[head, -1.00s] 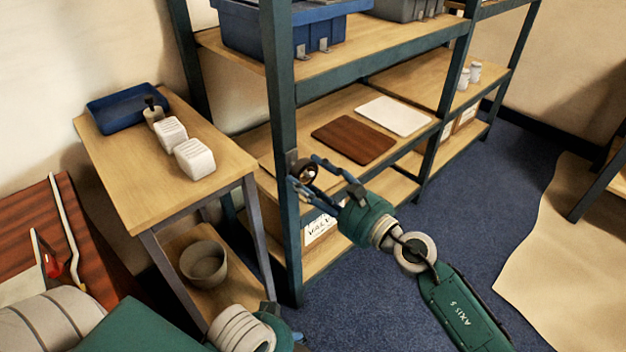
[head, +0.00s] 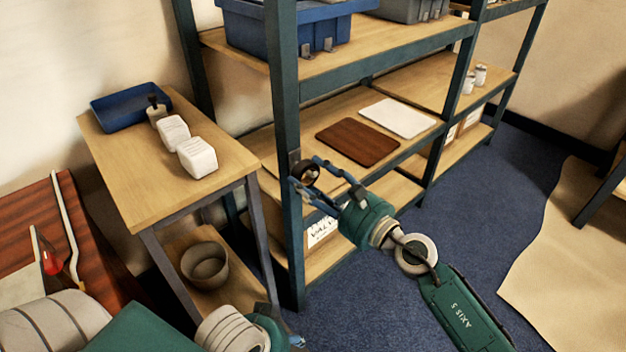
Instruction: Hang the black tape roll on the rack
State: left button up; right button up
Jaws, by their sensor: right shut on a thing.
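The black tape roll (head: 311,164) is a small dark ring at the front upright post of the rack (head: 286,130), just above lower-shelf level. My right gripper (head: 307,173) is shut on the tape roll, with blue fingers on either side of it. The roll is close against the post, by a small grey plate there; I cannot tell whether it touches or is around a hook. My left gripper (head: 292,338) is low at the bottom edge, partly hidden by its own wrist, and its fingers are too unclear to read.
The rack shelf holds a brown board (head: 358,142) and a white board (head: 398,117). A blue bin (head: 290,30) is above. A side table (head: 140,190) at left carries a blue tray (head: 120,112) and white blocks (head: 197,157). Open blue floor lies to the right.

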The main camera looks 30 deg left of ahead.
jog(key=o, duration=1.2)
jog(key=shift+o, duration=0.2)
